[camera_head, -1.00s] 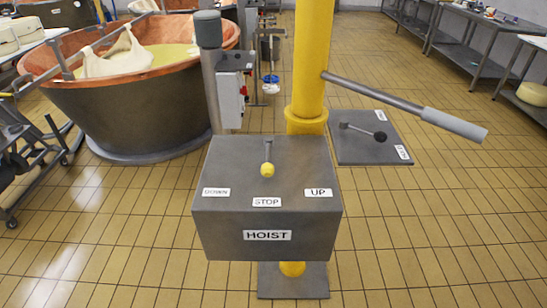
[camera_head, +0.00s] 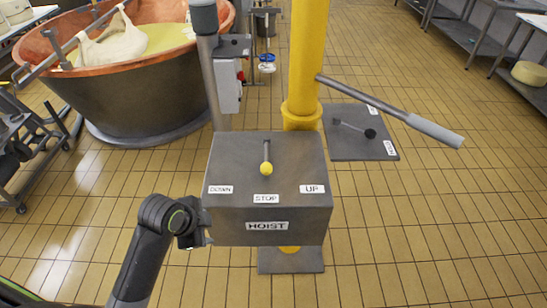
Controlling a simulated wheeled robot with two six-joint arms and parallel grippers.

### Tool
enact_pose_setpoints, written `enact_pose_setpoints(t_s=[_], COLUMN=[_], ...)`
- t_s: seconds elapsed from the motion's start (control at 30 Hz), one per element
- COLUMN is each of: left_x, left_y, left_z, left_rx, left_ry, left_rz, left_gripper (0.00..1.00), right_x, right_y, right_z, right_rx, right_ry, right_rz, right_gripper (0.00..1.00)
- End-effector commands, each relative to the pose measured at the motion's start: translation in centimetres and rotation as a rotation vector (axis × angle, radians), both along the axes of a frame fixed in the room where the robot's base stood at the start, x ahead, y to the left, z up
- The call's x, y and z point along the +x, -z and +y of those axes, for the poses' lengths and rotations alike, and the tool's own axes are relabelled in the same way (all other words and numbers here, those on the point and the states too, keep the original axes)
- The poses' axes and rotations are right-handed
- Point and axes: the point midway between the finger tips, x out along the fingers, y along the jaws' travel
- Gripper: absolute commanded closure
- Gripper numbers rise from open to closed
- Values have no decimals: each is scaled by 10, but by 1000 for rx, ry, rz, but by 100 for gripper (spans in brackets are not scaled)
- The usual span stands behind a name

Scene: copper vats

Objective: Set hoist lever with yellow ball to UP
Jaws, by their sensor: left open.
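The grey hoist box (camera_head: 287,150) stands in the middle of the head view. Its short lever with the yellow ball (camera_head: 266,169) points toward me, in line with the STOP label (camera_head: 266,198). The DOWN label (camera_head: 220,189) is to the left and the UP label (camera_head: 313,189) to the right. My left gripper (camera_head: 207,240) is at the box's front left lower corner, below the top face and apart from the lever. It is open, with its fingers partly hard to make out. My right gripper is not in view.
A yellow post (camera_head: 306,70) with a long grey handle (camera_head: 400,115) rises behind the box. A second panel (camera_head: 350,146) with a black-knobbed lever lies behind right. A copper vat (camera_head: 150,85) stands back left. The tiled floor right of the box is clear.

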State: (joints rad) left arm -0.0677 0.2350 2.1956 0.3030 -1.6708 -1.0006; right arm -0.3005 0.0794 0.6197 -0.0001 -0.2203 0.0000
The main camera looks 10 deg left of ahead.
Motion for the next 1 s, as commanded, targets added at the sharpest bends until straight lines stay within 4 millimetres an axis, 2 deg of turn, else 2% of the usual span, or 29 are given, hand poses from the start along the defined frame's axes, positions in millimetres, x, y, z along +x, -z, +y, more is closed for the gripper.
enact_pose_setpoints(t_s=[0.03,0.07,0.13,0.27,0.5,0.63,0.8,1.0], left_x=[-1,-3,13,40,84,98,106,109], left_y=[-26,-38,-43,-71,-140,-172,-195,-190], left_z=[-4,-6,-9,-17,-34,-40,-43,-46], left_rx=[21,35,73,159,378,490,576,592], left_ry=[57,95,216,471,1010,1246,1417,1453], left_rz=[-21,-30,-48,-102,-227,-283,-321,-328], left_gripper=[50,50,50,50,50,50,50,50], right_x=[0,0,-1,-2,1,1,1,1], right_y=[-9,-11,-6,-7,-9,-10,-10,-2], right_z=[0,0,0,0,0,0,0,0], right_rx=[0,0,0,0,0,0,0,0], right_ry=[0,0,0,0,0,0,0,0], right_rz=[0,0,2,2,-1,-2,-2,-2], right_gripper=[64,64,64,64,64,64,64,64])
